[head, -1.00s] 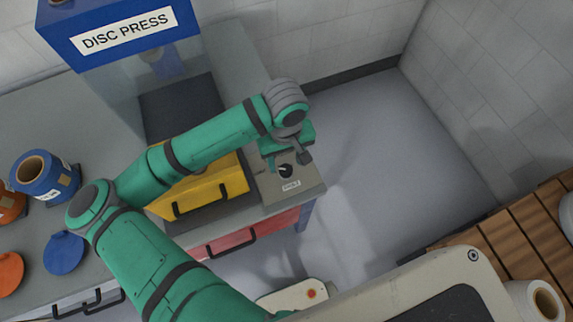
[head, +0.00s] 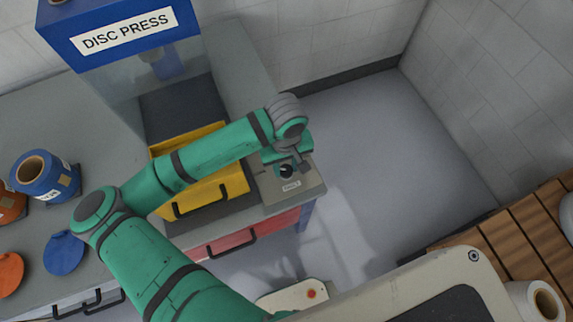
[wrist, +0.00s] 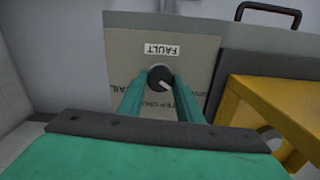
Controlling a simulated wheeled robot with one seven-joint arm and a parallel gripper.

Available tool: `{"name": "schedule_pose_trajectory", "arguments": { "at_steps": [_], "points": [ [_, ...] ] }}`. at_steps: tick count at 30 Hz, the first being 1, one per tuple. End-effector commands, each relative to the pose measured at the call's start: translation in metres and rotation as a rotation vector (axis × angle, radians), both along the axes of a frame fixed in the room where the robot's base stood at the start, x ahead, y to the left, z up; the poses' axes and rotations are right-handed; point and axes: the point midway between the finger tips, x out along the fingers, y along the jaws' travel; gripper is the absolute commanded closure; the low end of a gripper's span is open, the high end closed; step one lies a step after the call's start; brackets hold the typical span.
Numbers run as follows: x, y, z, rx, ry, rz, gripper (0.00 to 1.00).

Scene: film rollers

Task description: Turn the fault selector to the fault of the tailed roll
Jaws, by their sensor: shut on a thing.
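The fault selector (head: 286,171) is a round black knob on a grey panel at the counter's right end. In the wrist view the knob (wrist: 159,78) has a white pointer mark slanting down and right. A FAULT label (wrist: 161,50) appears upside down above it. Words printed around the knob are partly hidden by my fingers; one at the left seems to read TAIL. My gripper (wrist: 160,84) is shut on the knob, one green finger on each side. In the head view my gripper (head: 288,164) is partly covered by my wrist. I cannot tell which roll is tailed.
A yellow tray (head: 218,193) stands left of the panel, under the blue disc press (head: 125,35). A blue roll (head: 45,177) and an orange roll (head: 12,203) stand at the left. A white roll (head: 536,303) is at the lower right. Floor right of the counter is clear.

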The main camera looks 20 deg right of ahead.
Motion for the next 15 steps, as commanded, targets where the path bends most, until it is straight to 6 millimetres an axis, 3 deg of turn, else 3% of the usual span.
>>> {"name": "schedule_pose_trajectory", "arguments": {
  "at_steps": [8, 15],
  "points": [
    [0.0002, -0.0001, 0.0005, -0.003, -0.001, -0.056, 0.9],
    [0.0006, 0.0001, 0.0006, -0.001, -0.002, -0.214, 0.9]
  ]
}}
